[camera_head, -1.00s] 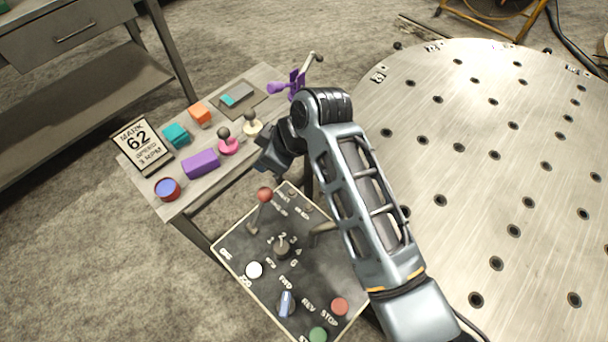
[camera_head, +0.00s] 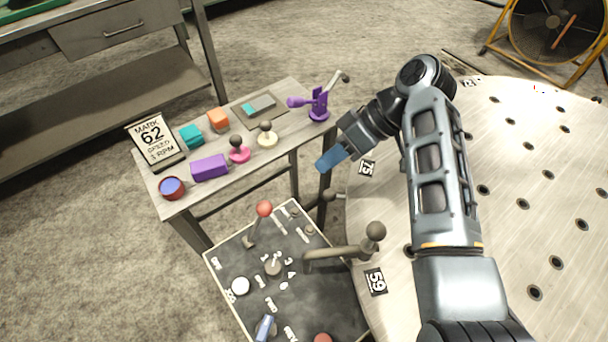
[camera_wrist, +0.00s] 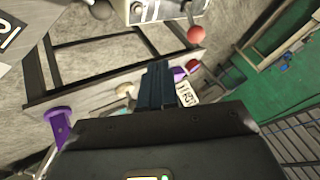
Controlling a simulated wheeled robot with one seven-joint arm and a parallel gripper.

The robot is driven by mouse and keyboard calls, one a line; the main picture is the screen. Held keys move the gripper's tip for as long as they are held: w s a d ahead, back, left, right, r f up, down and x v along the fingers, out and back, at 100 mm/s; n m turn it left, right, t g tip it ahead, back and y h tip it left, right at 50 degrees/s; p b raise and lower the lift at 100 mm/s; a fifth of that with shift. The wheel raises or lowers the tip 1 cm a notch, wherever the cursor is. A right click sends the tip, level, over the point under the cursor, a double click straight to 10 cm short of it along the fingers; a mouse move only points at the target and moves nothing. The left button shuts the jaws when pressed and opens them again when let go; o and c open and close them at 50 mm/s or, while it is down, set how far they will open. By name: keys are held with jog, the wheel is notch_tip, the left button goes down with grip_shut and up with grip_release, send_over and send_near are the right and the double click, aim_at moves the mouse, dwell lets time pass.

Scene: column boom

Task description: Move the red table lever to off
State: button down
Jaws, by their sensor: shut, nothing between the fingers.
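The red lever (camera_head: 264,208) has a red ball on a grey shaft and rises from the left back part of the dark control panel (camera_head: 225,262). The shaft leans slightly. Its ball also shows in the wrist view (camera_wrist: 195,35), near the top right of centre. My gripper (camera_head: 328,161) has blue fingers, pressed together with nothing between them. It is above and to the right of the lever, apart from it, near the small table's right end. The fingers also show in the wrist view (camera_wrist: 157,88). The small lettering beside the lever is too small to read surely.
A grey crank handle with a dark knob (camera_head: 375,232) juts up right of the lever, by the big round perforated table (camera_head: 520,215). The small side table (camera_head: 180,203) holds coloured blocks, knobbed pegs and a purple clamp (camera_head: 318,104). Panel knobs and buttons lie in front.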

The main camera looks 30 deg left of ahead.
jog(key=s+a+f+p, duration=0.2)
jog(key=s+a+f, duration=0.3)
jog(key=s+f, duration=0.1)
jog(key=shift+s+a+f+p, duration=0.15)
jog(key=shift+s+a+p, duration=0.15)
jog(key=shift+s, duration=0.6)
